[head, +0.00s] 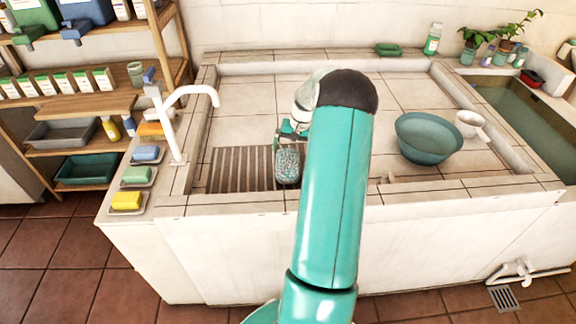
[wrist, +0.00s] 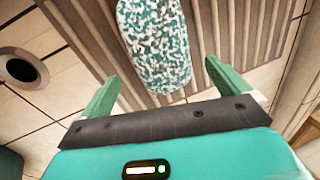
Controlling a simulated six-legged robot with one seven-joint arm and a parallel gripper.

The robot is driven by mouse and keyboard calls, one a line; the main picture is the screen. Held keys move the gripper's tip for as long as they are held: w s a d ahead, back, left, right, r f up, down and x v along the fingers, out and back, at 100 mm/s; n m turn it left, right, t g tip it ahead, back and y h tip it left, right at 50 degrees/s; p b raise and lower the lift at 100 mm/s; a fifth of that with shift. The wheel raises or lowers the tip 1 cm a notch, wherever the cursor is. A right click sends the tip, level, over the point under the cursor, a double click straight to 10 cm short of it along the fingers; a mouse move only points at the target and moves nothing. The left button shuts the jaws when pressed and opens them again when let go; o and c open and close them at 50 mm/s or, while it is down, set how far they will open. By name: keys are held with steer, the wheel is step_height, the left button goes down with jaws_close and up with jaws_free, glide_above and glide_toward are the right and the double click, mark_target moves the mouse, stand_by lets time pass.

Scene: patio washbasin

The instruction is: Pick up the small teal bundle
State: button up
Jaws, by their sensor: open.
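The small teal bundle (head: 288,165) is a teal and white speckled, rounded oblong. It lies on the slatted wooden rack (head: 232,170) in the washbasin, at the left of the basin in the head view. In the wrist view the bundle (wrist: 155,45) is at the top centre, its upper end cut off by the frame edge. My gripper (wrist: 160,82) is open, with one green finger on each side of the bundle's near end and gaps between. In the head view my gripper (head: 291,135) is small and partly hidden behind my arm.
A white tap (head: 180,110) rises at the basin's left edge, near soap bars on dishes (head: 126,201). A teal bowl (head: 428,140) and a white cup (head: 468,122) stand at the right. A dark drain hole (wrist: 20,70) shows left in the wrist view. The basin's back floor is clear.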

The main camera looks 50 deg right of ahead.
mark_target(289, 157)
steer(key=x, duration=0.5)
steer(key=shift+w+f, duration=0.1)
steer(key=shift+f, duration=0.25)
steer(key=shift+c, duration=0.4)
steer(key=c, duration=1.1)
